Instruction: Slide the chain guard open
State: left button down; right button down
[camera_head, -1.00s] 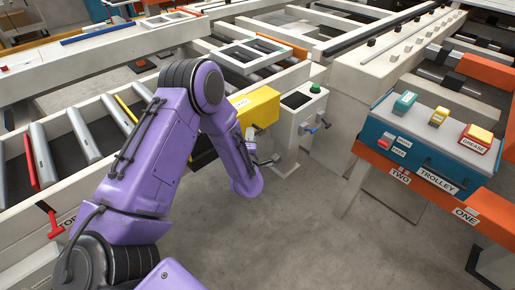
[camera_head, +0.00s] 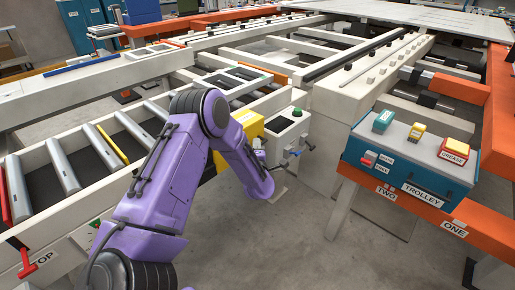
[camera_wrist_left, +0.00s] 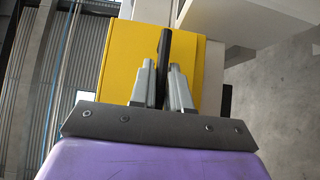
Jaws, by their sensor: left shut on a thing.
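The chain guard is a yellow box-like cover (camera_head: 251,126) on the side of the conveyor frame, beside a pale control post. My purple left arm hides its lower part in the head view. In the left wrist view the yellow cover (camera_wrist_left: 119,68) fills the middle, with a dark upright bar handle (camera_wrist_left: 165,45) in front of it. My left gripper (camera_wrist_left: 163,82) has its two grey fingers on either side of this bar, shut on it. In the head view the left fingers are mostly hidden by my arm. My right gripper is not seen.
The control post (camera_head: 287,135) with a green button (camera_head: 297,112) and small levers stands right of the guard. A teal trolley box (camera_head: 408,170) with coloured buttons sits on an orange rail at right. A roller conveyor (camera_head: 95,145) runs at left. Grey floor between is clear.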

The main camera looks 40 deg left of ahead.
pick_arm(q)
jog(key=c, duration=1.2)
grip_release()
jog(key=shift+w+r, duration=0.1)
jog(key=shift+w, duration=0.2)
jog(key=v, duration=1)
jog(key=shift+s+d, duration=0.2)
jog(key=shift+d, duration=0.05)
